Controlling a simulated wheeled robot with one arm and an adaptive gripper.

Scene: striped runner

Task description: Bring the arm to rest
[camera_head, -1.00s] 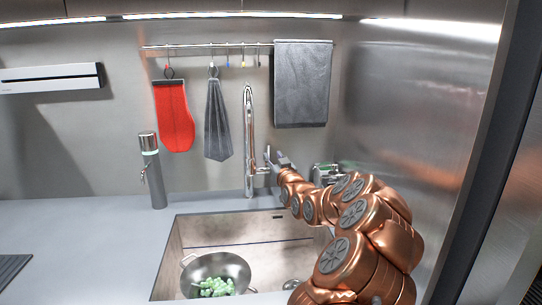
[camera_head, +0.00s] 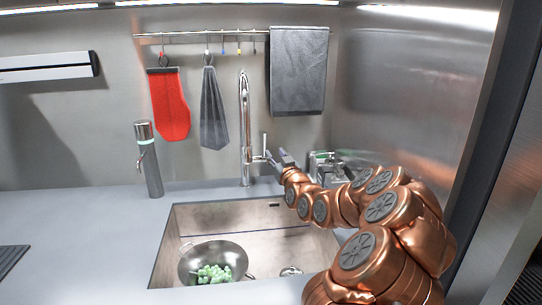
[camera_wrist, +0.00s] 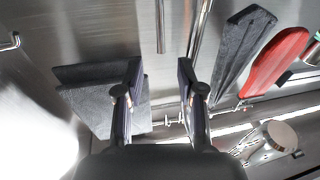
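My copper arm reaches in from the lower right of the head view. My gripper (camera_head: 280,158) is at its end, just right of the tall chrome faucet (camera_head: 245,120), near its upright lever (camera_head: 265,145). In the wrist view my gripper (camera_wrist: 160,72) shows two dark fingers standing apart, with nothing held between them. The wrist view also shows chrome rods ahead of the fingers, near the gap. I cannot tell there whether a finger touches the faucet.
The sink (camera_head: 310,250) holds a metal pan (camera_head: 238,255) with green pieces. A grey dispenser (camera_head: 149,165) stands left. A red mitt (camera_head: 170,105), grey cloth (camera_head: 213,110) and grey towel (camera_head: 298,70) hang from a rail. A steel wall (camera_head: 410,100) is close right of my arm.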

